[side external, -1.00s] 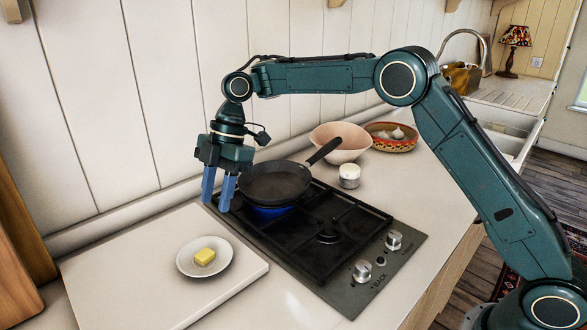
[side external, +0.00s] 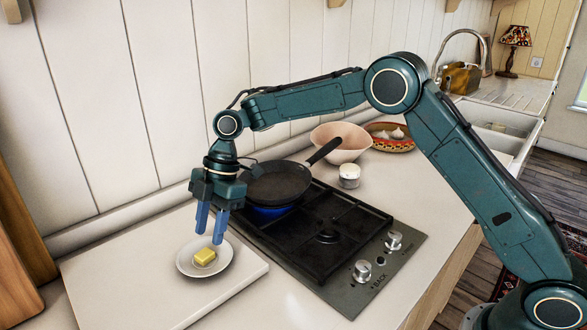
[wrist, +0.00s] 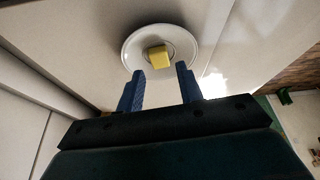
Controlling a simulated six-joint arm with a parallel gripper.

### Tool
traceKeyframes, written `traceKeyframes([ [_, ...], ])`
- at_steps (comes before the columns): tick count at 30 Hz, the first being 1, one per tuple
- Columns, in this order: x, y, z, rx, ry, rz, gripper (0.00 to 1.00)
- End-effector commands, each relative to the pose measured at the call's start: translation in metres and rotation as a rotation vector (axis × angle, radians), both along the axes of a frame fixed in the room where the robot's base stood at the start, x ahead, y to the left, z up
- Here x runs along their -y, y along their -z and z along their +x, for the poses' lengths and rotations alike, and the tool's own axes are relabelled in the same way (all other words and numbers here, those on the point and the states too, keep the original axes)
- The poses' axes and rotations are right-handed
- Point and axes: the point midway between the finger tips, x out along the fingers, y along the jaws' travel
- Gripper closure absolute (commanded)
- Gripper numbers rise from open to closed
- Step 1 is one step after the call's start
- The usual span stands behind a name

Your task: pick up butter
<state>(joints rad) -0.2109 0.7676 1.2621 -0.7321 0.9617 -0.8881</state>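The butter (side external: 205,257) is a small yellow block on a white plate (side external: 186,267), which rests on a pale board. In the wrist view the butter (wrist: 158,56) sits near the middle of the plate (wrist: 134,47), ahead of the fingertips and between their lines. My gripper (side external: 209,238) has blue fingers pointing down, with the tips close to the plate's far side and the butter. In the wrist view the two fingers (wrist: 160,74) are apart with nothing between them. Whether a fingertip touches the plate cannot be told.
A dark frying pan (side external: 277,182) stands on the stove (side external: 325,240) over a blue flame, close beside my gripper. A pink bowl (side external: 340,141), a small white-topped jar (side external: 349,176) and a patterned bowl (side external: 390,138) stand behind the stove. The board (side external: 140,290) is otherwise clear.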

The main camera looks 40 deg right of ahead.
Motion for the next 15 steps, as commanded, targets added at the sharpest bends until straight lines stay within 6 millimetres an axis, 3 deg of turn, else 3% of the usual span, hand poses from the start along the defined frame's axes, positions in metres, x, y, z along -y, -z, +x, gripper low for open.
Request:
traceKeyframes([
  [9, -0.014, 0.033, -0.002, -0.002, -0.002, -0.001, 0.64],
  [15, -0.016, 0.039, -0.002, -0.001, 0.0, -0.002, 0.64],
])
